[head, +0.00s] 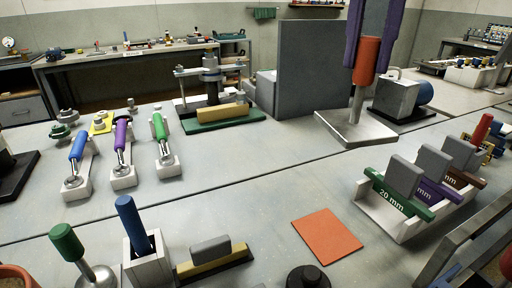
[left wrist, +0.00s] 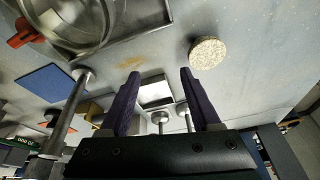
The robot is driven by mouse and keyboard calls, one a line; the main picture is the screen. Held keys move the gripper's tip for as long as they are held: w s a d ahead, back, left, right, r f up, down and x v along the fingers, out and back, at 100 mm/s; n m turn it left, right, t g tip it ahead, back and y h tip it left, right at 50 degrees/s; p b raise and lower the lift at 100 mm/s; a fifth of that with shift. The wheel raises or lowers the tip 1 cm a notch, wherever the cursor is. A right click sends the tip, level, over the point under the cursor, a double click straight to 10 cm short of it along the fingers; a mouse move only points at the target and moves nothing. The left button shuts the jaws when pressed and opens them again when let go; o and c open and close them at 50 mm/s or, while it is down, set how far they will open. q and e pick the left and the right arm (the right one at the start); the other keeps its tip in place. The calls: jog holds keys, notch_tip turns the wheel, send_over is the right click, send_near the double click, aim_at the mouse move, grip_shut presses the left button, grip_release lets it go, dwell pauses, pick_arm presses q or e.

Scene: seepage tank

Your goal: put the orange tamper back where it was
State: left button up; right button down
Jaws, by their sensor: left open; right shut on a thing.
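The orange tamper has an orange-red handle (head: 367,60) and a flat square metal foot (head: 356,128). My right gripper (head: 367,62) is shut on the handle, one purple finger on each side. The tamper hangs upright at the upper right of the head view; its foot seems to be above the table. An orange square mat (head: 327,236) lies bare on the table, lower and nearer than the tamper. My left gripper (left wrist: 160,75) is open and empty in the left wrist view; I do not make it out in the head view.
A rack with plates marked in mm (head: 392,217) stands right of the mat. A grey upright panel (head: 320,70) and a motor-like blue-ended unit (head: 397,95) stand behind. Blue-handled (head: 130,215) and green-handled (head: 68,243) tools stand at front left. Table around the mat is mostly clear.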

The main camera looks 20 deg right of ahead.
aim_at(359, 81)
pick_arm(q)
jog(key=shift+w+a+f, duration=0.1)
jog(key=shift+a+f, duration=0.1)
pick_arm(e)
jog(key=shift+w+f+m, duration=0.1)
jog(key=shift+f+m, duration=0.05)
jog(key=shift+m, duration=0.55)
pick_arm(q)
jog(key=shift+w+a+f, duration=0.1)
pick_arm(e)
jog(key=shift+f+m, duration=0.2)
jog(key=shift+m, duration=0.1)
pick_arm(q)
jog(key=shift+a+f+b, duration=0.1)
jog(key=shift+f+b, duration=0.55)
jog(key=shift+b, duration=0.2)
pick_arm(e)
notch_tip(359, 81, down, 4)
jog(key=shift+a+r, duration=0.1)
jog(key=shift+r, duration=0.1)
pick_arm(q)
jog(key=shift+r, duration=0.2)
jog(key=shift+f, duration=0.15)
pick_arm(e)
notch_tip(359, 81, down, 16)
jog(key=shift+f, duration=0.1)
